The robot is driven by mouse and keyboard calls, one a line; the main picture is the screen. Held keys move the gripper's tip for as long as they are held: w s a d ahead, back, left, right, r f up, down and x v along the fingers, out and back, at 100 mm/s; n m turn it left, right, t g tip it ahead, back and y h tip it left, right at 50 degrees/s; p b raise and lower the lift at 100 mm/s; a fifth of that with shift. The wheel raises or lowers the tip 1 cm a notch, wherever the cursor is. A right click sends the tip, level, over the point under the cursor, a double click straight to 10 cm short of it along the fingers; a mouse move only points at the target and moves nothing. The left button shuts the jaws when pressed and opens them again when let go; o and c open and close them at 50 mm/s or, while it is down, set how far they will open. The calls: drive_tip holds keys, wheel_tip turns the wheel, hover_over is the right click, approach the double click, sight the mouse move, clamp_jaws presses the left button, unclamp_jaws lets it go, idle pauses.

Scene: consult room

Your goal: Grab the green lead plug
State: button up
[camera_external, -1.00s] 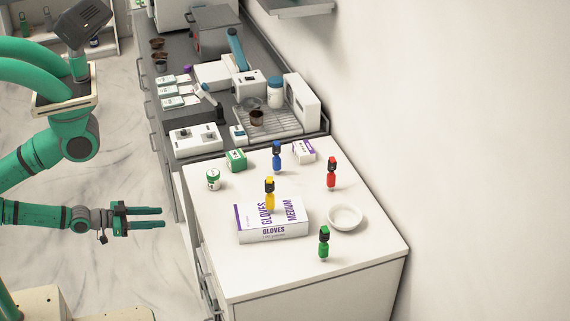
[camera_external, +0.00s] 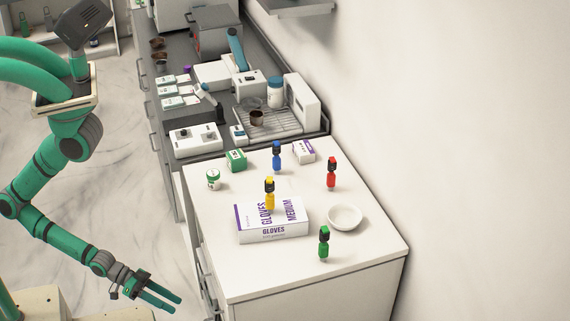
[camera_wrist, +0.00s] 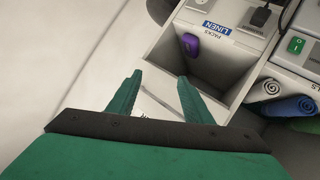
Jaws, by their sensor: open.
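My gripper (camera_external: 169,299) is open and empty, left of the counter and low, apart from the plug. In the wrist view my open gripper's two fingers (camera_wrist: 158,92) show with nothing between them. The green plug does not show in the wrist view.
The glove box (camera_external: 272,222) lies left of the plug, with a yellow plug (camera_external: 269,195) at it. A white bowl (camera_external: 345,217), red plug (camera_external: 331,174) and blue plug (camera_external: 277,157) are behind. The wrist view shows a bin labelled LINEN (camera_wrist: 216,28).

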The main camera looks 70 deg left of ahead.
drive_tip(key=s+d+f+m+g+h, duration=0.1)
drive_tip(key=d+f+m+g, duration=0.1)
drive_tip(key=d, duration=0.6)
drive_tip(key=s+d+f+m+g+h, duration=0.1)
drive_tip(key=d+f+g+h, duration=0.1)
drive_tip(key=d, duration=0.5)
drive_tip(key=w+d+r+m, duration=0.2)
drive_tip(key=w+d+r, duration=0.35)
drive_tip(key=d, duration=0.45)
drive_tip(key=w+d+r+m, duration=0.2)
drive_tip(key=w+d+r, duration=0.4)
drive_tip(key=d, duration=0.4)
drive_tip(key=n+t+y, duration=0.6)
drive_tip(key=t+y, duration=0.1)
drive_tip(key=y, duration=0.1)
approach(325, 232)
drive_tip(key=shift+n+t, duration=0.3)
drive_tip(key=shift+a+f+x, duration=0.25)
drive_tip(key=shift+f+x, duration=0.05)
drive_tip(key=shift+x, duration=1.5)
drive_tip(key=shift+a+f+x, duration=0.25)
drive_tip(key=shift+f+x, duration=0.1)
drive_tip(key=shift+x, duration=1.4)
drive_tip(key=shift+a+f+x, duration=0.25)
drive_tip(key=shift+f+x, duration=0.05)
drive_tip(key=shift+x, duration=1.5)
drive_tip(key=shift+s, duration=0.1)
clamp_jaws()
